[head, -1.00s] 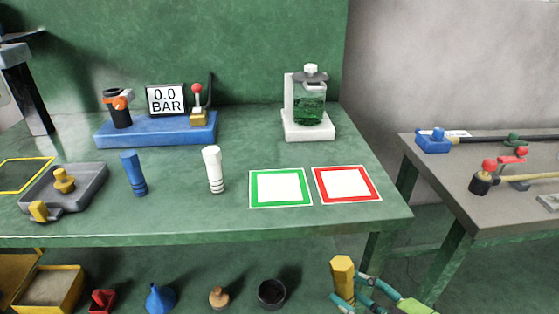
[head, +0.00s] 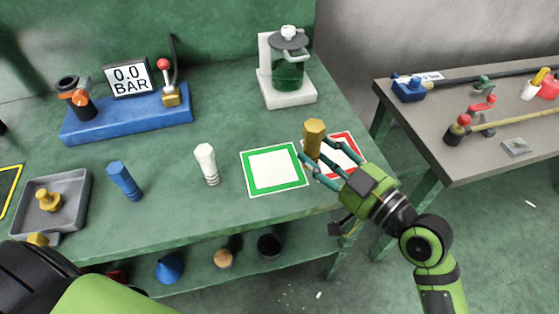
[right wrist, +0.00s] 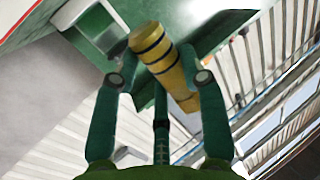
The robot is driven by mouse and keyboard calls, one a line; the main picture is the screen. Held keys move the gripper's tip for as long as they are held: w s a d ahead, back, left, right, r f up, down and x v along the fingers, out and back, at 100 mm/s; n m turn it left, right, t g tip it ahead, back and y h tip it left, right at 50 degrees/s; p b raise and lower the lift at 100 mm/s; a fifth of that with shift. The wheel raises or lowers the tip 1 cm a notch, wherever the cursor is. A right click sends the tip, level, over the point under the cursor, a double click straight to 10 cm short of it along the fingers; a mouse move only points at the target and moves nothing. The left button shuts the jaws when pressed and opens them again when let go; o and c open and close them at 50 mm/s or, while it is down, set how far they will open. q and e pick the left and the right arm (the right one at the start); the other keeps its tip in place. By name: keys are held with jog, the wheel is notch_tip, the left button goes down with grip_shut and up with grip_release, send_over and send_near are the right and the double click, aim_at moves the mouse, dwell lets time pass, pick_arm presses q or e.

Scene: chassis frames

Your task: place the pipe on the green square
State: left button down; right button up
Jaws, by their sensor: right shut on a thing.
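My right gripper (head: 318,163) is shut on a yellow pipe (head: 314,134) with a hexagonal head. The pipe is held about upright over the red-bordered square, to the right of the green square. The green square (head: 274,170), white inside a green border, is bare on the green bench. A white pipe (head: 207,163) and a blue pipe (head: 124,180) stand left of it. My left gripper is out of view; only its arm shows at lower left.
The red square (head: 345,154) is partly hidden by my gripper. A grey tray (head: 70,188) with a yellow part is at left. A blue gauge stand (head: 125,118) and a white-based green jar (head: 289,98) stand behind. A grey table (head: 480,155) is at right.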

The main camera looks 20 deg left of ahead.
jog(key=a+f, duration=0.1)
jog(key=a, duration=0.1)
jog(key=a+f, duration=0.1)
jog(key=a, duration=0.1)
jog(key=a+f, duration=0.2)
jog(key=a, duration=0.1)
jog(key=shift+w, duration=0.25)
jog(key=shift+f, duration=2.1)
jog(key=shift+f, duration=0.1)
jog(key=o, duration=1)
jog(key=shift+b, duration=0.3)
jog(key=shift+r+p, duration=0.2)
jog(key=shift+p, duration=0.1)
jog(key=b+v, duration=0.1)
jog(key=v, duration=0.2)
jog(key=b+v, duration=0.1)
jog(key=v, duration=0.6)
jog(key=shift+s+d+f+b, duration=0.2)
jog(key=shift+d+f+b, duration=0.1)
jog(key=shift+b, duration=0.1)
jog(key=shift+s+d+r, duration=0.2)
jog(key=shift+s+d, duration=0.15)
jog(key=shift+d, duration=0.2)
